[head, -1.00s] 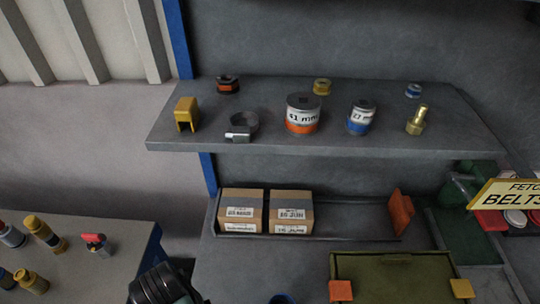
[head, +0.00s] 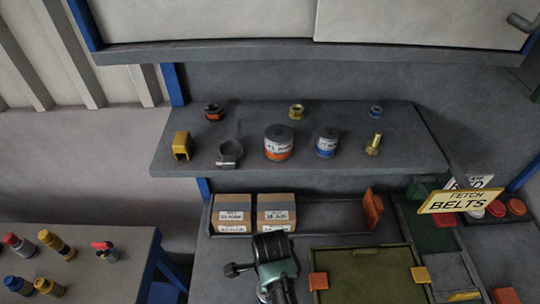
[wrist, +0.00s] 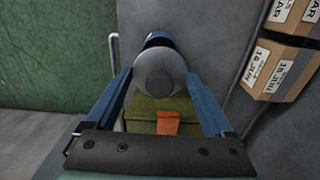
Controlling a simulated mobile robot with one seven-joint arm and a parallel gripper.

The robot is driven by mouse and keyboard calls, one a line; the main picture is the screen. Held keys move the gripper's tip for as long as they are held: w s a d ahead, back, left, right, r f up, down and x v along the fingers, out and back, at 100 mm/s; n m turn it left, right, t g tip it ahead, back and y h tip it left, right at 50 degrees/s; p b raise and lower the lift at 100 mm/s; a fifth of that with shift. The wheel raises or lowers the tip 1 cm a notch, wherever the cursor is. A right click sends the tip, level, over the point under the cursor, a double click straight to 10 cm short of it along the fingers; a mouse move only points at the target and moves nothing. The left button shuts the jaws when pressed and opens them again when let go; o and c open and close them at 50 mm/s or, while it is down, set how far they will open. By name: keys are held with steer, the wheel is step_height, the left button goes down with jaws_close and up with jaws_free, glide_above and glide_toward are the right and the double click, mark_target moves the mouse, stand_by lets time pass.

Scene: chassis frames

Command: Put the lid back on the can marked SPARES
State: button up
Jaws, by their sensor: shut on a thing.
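My gripper (wrist: 160,78) shows in the wrist view with its two blue fingers on either side of a round grey piece, the lid (wrist: 160,70). A dark blue rounded thing (wrist: 158,39) shows just beyond the lid. I cannot tell whether it is the can or whether the lid touches it. No SPARES marking is readable in either view. In the head view my arm covers the lower middle, and the fingertips and lid cannot be made out there.
Two cardboard boxes (head: 276,212) stand close behind my arm. An olive case (head: 370,275) with orange and yellow tabs lies to its right. The shelf (head: 400,158) above holds two labelled tins and several fittings. A side table (head: 110,270) at left holds several small bottles.

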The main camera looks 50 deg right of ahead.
steer(key=shift+f+b, duration=2.35)
steer(key=shift+b, duration=0.15)
steer(key=shift+f+b, duration=0.4)
steer(key=shift+f, duration=0.45)
steer(key=shift+r+p, duration=0.1)
steer(key=shift+p, duration=0.4)
steer(key=shift+f+p, duration=0.25)
steer(key=shift+p, duration=0.05)
steer(key=o, duration=1.1)
